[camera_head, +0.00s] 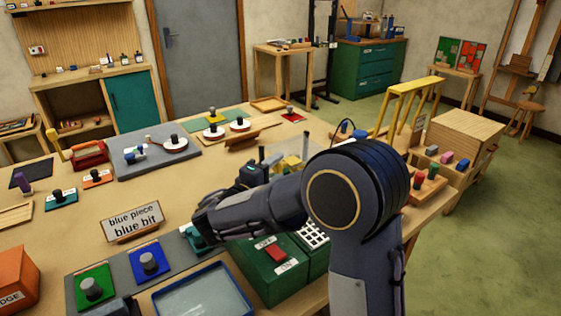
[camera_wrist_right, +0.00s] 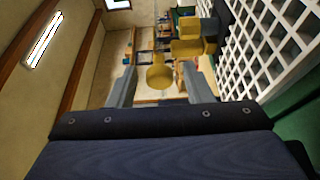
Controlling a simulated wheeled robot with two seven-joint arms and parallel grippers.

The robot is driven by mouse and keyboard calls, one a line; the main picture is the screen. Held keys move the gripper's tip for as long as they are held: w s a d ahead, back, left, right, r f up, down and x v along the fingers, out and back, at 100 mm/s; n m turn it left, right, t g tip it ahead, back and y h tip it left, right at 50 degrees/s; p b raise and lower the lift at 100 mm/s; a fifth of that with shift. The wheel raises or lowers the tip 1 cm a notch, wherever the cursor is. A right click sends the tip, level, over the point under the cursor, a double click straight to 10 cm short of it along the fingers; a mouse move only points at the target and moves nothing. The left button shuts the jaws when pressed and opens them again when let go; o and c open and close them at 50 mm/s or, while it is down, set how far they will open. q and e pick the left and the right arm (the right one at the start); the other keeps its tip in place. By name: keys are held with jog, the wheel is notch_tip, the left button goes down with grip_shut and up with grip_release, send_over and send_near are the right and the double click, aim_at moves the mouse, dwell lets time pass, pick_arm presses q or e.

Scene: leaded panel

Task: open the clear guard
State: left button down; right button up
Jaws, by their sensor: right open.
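The clear guard (camera_head: 297,143) seems to be the faint see-through sheet near the yellow parts (camera_head: 290,164) beyond my right forearm in the camera_head view. Its edges are hard to make out, and my arm hides part of that area. My right gripper (camera_head: 266,163) is just left of the yellow parts, largely behind my own arm. In the right wrist view its two fingers (camera_wrist_right: 160,88) are apart with nothing held, and a yellow round part shows beyond the gap. Contact with the guard cannot be told. My left gripper is not clearly seen.
A green box with a red switch (camera_head: 277,253) and a white grid (camera_head: 313,234) stand below my right arm. A blue tray (camera_head: 160,299) is at the front. A yellow rack (camera_head: 408,88) and wooden box (camera_head: 462,135) stand at right.

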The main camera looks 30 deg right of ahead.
aim_at(293, 152)
jog(key=shift+x, duration=1.4)
grip_shut()
